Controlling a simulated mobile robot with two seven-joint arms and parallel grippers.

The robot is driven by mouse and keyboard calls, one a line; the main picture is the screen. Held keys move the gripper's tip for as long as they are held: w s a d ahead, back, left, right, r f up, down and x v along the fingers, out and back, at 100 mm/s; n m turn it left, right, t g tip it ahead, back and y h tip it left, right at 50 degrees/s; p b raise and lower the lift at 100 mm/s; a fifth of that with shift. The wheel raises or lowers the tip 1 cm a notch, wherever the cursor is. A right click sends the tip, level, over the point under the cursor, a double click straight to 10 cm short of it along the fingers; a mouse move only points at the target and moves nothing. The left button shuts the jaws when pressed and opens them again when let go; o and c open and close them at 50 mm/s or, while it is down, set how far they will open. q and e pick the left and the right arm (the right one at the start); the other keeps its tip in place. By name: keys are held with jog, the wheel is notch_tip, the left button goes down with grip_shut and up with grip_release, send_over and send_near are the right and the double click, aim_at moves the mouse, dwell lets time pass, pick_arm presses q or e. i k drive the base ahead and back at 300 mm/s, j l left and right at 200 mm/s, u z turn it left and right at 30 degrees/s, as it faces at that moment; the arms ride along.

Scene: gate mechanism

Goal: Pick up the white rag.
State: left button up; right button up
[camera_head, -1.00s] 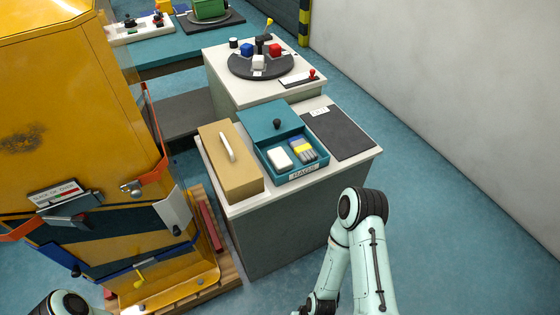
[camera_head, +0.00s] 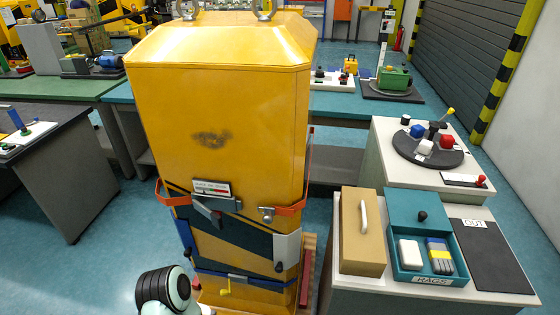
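The white rag (camera_head: 410,254) lies folded in the left part of a teal open box (camera_head: 466,276) labelled RAGS. Beside it in the same box is a stack of grey-blue and yellow rags (camera_head: 439,257). The box stands on a white-topped cabinet at the right, with its teal lid part, bearing a black knob, behind the rags. Only a rounded joint of my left arm shows at the bottom left; my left gripper is out of view. My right arm and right gripper are not in view.
A tall yellow machine (camera_head: 220,110) with striped lower panels fills the centre, left of the cabinet. A tan box (camera_head: 362,232) with a white handle stands left of the rag box. A dark OUT mat (camera_head: 489,256) lies bare at its right. A round dark holder (camera_head: 427,150) stands behind.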

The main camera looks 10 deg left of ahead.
aim_at(411, 259)
jog(key=l+u, duration=0.35)
jog(key=l, duration=0.2)
jog(key=l+u, duration=0.3)
jog(key=l, duration=0.25)
jog(key=k+l+u, duration=0.15)
jog(key=l+u, duration=0.2)
jog(key=l, duration=0.15)
